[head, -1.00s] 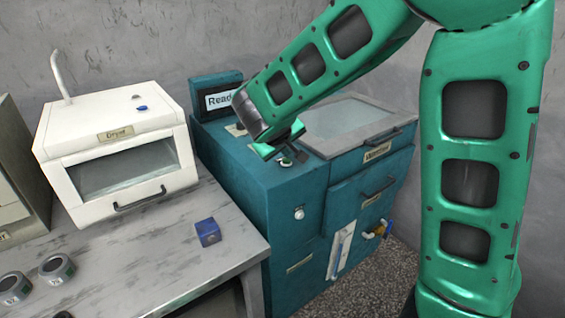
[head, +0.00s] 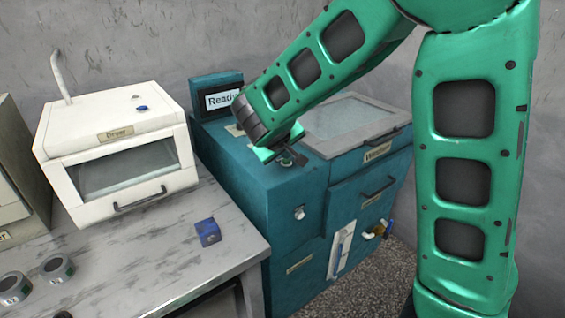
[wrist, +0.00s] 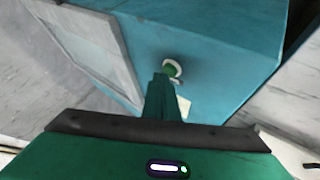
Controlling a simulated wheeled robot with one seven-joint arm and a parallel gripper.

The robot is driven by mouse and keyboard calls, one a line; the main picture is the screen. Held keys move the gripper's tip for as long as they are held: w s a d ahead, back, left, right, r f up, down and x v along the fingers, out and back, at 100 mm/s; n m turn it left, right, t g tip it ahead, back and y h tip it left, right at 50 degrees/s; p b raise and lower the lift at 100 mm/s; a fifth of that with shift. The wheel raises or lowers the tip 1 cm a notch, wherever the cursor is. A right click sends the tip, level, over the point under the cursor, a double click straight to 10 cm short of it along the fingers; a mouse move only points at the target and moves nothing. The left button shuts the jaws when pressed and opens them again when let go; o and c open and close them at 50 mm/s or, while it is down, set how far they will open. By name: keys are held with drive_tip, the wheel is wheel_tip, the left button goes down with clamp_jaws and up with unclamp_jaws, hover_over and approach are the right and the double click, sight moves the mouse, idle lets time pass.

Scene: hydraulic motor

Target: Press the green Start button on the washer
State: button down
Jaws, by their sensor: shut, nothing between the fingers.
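My gripper (head: 300,160) is shut and empty over the washer's top, left of the lid. In the wrist view the shut fingers (wrist: 162,80) point at a green button (wrist: 171,70) in a white ring on the teal top. The fingertips overlap the ring's near edge in that view; I cannot tell whether they touch the button.
A white dryer (head: 120,150) stands on the grey table (head: 150,255) to the left.

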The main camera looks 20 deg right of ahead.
sight(286, 166)
drive_tip(key=shift+f, duration=0.2)
idle(0.6)
drive_tip(key=shift+r, duration=0.8)
drive_tip(key=shift+r, duration=2.5)
